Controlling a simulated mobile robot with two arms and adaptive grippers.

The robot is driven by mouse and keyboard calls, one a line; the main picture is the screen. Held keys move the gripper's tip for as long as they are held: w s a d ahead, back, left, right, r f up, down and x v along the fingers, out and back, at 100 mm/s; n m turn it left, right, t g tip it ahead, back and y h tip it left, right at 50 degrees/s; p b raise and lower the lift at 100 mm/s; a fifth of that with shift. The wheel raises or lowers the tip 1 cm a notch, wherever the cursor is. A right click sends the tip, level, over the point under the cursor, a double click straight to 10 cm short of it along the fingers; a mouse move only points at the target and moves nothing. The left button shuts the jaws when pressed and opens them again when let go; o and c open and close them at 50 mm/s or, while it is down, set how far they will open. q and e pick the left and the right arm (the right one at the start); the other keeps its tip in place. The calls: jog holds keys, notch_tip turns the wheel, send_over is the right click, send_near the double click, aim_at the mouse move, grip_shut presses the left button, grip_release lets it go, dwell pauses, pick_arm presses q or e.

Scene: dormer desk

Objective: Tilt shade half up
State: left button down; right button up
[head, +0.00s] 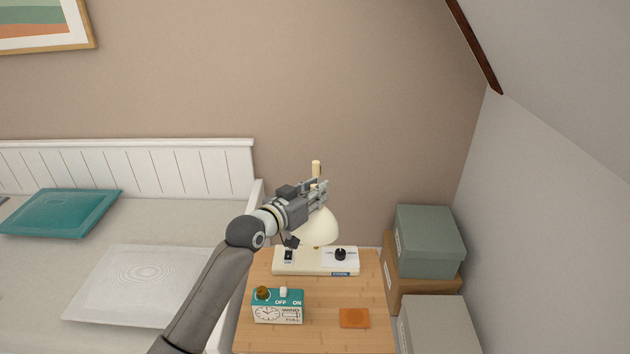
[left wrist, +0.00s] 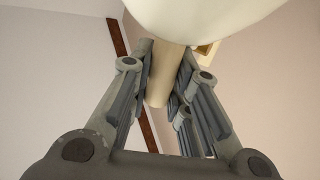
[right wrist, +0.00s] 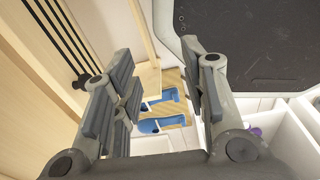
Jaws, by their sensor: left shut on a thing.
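The cream lamp shade (head: 322,228) hangs over the desk lamp's cream base (head: 310,270), its opening facing down. My left gripper (head: 321,192) is at the top of the shade, shut on a cream stem. In the left wrist view this lamp stem (left wrist: 166,72) stands between the two fingers, and the shade (left wrist: 200,12) fills the top of the picture. A cream post end (head: 316,168) shows above the gripper. My right gripper (right wrist: 162,70) is open and empty, away from the lamp.
The base has a black switch (head: 288,257) and a black knob (head: 340,254). On the wooden nightstand (head: 315,338) are a teal-topped clock (head: 278,308) and an orange coaster (head: 354,318). Boxes (head: 430,240) stand to the right, a bed to the left. Blue slippers (right wrist: 163,103) lie below my right gripper.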

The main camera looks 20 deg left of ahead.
pick_arm(q)
jog(key=shift+w+a+r+n+g+p, duration=0.1)
jog(key=shift+w+r+n+g+p, duration=0.3)
jog(key=shift+p, duration=1.05)
jog(key=shift+w+a+r+n+g+p, duration=0.15)
jog(key=shift+r+g+p, duration=0.35)
jog(key=shift+p, duration=0.95)
jog(key=shift+w+f+n+g+p, duration=0.15)
jog(key=shift+n+g+p, duration=0.1)
jog(key=shift+g+p, duration=0.7)
jog(key=c, duration=1.3)
grip_release()
jog(key=v, duration=1.2)
jog(key=shift+d+f, duration=0.15)
jog(key=shift+f, duration=0.05)
jog(key=shift+f, duration=0.1)
